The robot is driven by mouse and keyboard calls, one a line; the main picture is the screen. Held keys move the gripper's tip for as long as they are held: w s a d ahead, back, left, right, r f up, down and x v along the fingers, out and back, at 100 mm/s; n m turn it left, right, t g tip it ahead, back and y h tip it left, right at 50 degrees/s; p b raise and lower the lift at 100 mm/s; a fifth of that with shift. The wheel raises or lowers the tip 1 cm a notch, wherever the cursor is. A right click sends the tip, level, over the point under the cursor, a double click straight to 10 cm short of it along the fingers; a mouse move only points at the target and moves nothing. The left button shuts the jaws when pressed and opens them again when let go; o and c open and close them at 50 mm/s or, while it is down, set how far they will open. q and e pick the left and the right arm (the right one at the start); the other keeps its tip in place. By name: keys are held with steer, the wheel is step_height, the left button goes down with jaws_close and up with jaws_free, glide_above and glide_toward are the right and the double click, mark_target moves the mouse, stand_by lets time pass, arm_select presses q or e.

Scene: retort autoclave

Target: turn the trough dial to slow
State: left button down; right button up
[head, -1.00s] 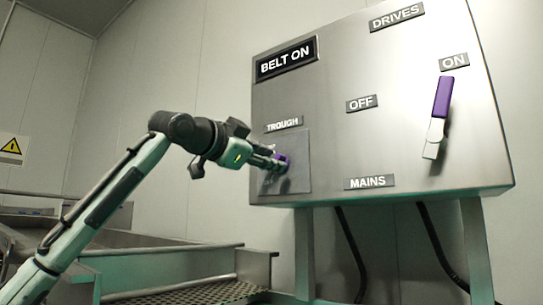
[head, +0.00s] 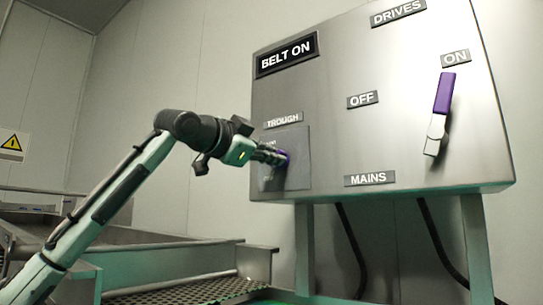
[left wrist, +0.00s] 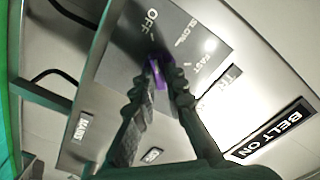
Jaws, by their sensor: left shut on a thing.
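The trough dial is a purple knob (head: 284,160) on a grey plate (head: 299,172) under the TROUGH label (head: 283,120). My left gripper (head: 277,156) is at the plate, its fingers shut on the dial and hiding most of it in the head view. In the left wrist view the fingertips (left wrist: 160,76) stand on either side of the purple dial (left wrist: 156,70). The plate there carries the words OFF (left wrist: 148,21), SLOW (left wrist: 187,33) and FAST (left wrist: 206,57). I cannot tell for sure which word the dial points to. My right gripper is not in view.
The steel control box (head: 350,140) has a BELT ON sign (head: 287,56) and a purple-handled mains lever (head: 440,112) raised toward ON, right of my gripper. Black cables (head: 352,250) hang below the box. Steel troughs or steps (head: 160,255) stand at the lower left.

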arm_select(q)
steer(key=shift+m, duration=0.3)
steer(key=shift+f+m, duration=0.15)
steer(key=shift+m, duration=4.35)
steer(key=c, duration=1.6)
jaws_free()
steer(key=shift+o, duration=0.2)
steer(key=v, duration=1.2)
